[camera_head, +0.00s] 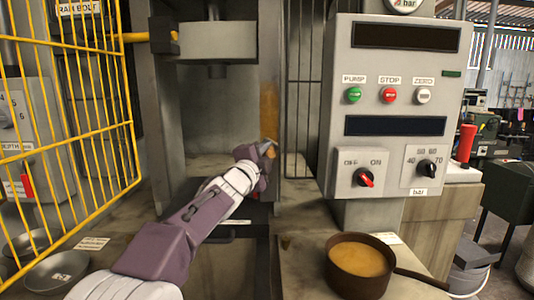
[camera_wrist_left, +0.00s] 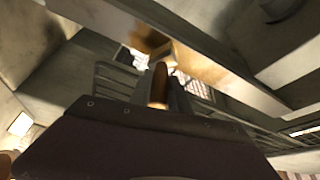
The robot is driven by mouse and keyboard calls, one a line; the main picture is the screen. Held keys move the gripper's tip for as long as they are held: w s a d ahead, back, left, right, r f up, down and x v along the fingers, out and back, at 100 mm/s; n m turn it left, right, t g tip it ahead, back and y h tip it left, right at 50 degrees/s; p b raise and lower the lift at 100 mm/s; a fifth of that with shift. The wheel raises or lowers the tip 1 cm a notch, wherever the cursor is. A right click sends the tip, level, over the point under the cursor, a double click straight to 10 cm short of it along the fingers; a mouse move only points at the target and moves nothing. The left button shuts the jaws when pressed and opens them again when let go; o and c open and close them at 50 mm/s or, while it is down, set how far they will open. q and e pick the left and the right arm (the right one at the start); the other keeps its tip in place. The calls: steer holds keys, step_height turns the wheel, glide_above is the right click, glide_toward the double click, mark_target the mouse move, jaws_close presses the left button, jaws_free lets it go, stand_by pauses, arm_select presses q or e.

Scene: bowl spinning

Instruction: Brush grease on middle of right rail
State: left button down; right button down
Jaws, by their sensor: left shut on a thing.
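My left gripper (camera_head: 267,152) reaches in from the lower left, in front of the right rail. It is shut on the brush (camera_head: 271,153), whose orange-brown handle (camera_wrist_left: 160,84) also stands up in the left wrist view. In the wrist view the rail (camera_wrist_left: 235,83) runs diagonally, with amber patches. I cannot tell whether the brush touches it. The brown grease pot (camera_head: 360,289) holds amber grease.
A control panel (camera_head: 395,60) with buttons and knobs stands right of the rail. A yellow mesh guard (camera_head: 70,140) stands open at the left. Metal bowls (camera_head: 55,270) lie at the lower left. A press head (camera_head: 217,45) hangs above the open bay.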

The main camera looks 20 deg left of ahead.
arm_select(q)
steer(key=shift+r+p, duration=2.9)
steer(key=shift+r, duration=0.1)
steer(key=shift+r, duration=0.1)
steer(key=shift+r+p, duration=2.95)
steer(key=shift+r, duration=0.1)
step_height(320, 180, up, 6)
steer(key=p, duration=0.5)
steer(key=shift+p, duration=0.35)
